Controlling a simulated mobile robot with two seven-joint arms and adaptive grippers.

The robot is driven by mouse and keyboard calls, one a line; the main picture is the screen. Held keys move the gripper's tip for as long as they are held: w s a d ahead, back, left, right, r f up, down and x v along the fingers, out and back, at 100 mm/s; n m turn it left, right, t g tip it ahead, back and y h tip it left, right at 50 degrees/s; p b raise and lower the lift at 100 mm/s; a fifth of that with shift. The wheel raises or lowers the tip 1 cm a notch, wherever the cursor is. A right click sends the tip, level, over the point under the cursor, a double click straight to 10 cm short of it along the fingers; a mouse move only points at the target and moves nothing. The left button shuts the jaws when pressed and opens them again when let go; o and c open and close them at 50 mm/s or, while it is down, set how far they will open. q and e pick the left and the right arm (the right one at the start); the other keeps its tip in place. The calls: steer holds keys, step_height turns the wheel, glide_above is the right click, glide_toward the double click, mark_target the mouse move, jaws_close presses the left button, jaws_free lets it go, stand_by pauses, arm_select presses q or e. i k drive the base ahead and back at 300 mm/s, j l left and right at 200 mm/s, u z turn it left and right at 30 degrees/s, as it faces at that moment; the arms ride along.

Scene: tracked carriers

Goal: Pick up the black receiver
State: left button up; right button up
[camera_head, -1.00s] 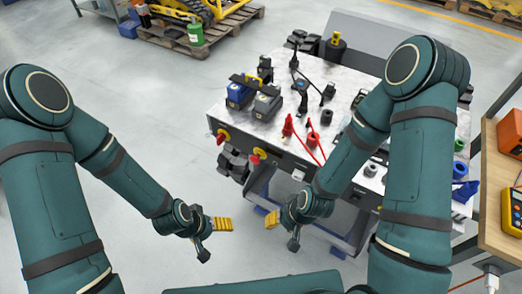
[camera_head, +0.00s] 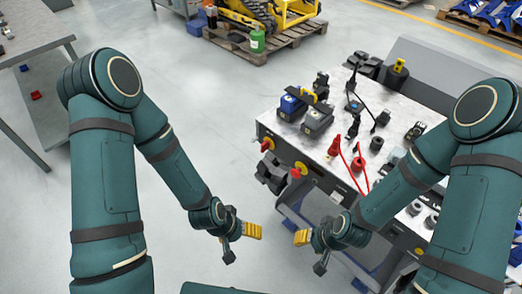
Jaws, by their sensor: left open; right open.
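Several small black devices lie on the light top of the cart (camera_head: 318,150). One is a dark boxy device (camera_head: 415,131) towards the right; another is a small black piece (camera_head: 383,118) by a black cable. I cannot tell which is the black receiver. My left gripper (camera_head: 254,231) is open and empty, low in front of the cart's left side. My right gripper (camera_head: 302,237) is open and empty, facing it across a small gap. Both are apart from the things on the cart top. My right arm hides part of the cart's right side.
Two battery-like boxes, one blue-topped (camera_head: 292,105) and one grey (camera_head: 317,120), stand at the cart's left. Red clamps (camera_head: 334,146) with red leads lie near its front. A grey bench (camera_head: 30,32) is at the far left. A pallet (camera_head: 270,40) stands behind. Open floor lies between.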

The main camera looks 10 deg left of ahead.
mark_target(322, 78)
steer(key=u, duration=1.35)
steer(key=i+u, duration=0.35)
steer(key=i, duration=0.95)
steer(key=i+z, duration=0.2)
steer(key=i, duration=0.5)
steer(key=i+j+z, duration=0.2)
steer(key=i, duration=0.5)
steer(key=i+l+z, duration=0.1)
steer(key=i+z, duration=0.15)
steer(key=z, duration=0.2)
steer(key=i+z, duration=0.2)
steer(key=z, duration=0.3)
steer(key=i+j+z, duration=0.1)
steer(key=i+z, duration=0.15)
steer(key=z, duration=0.2)
steer(key=i+l+z, duration=0.2)
steer(key=i+z, duration=0.8)
steer(key=i+j+z, duration=0.1)
steer(key=i+z, duration=0.15)
steer(key=i, duration=0.3)
steer(key=i+j+z, duration=0.25)
steer(key=i, duration=0.3)
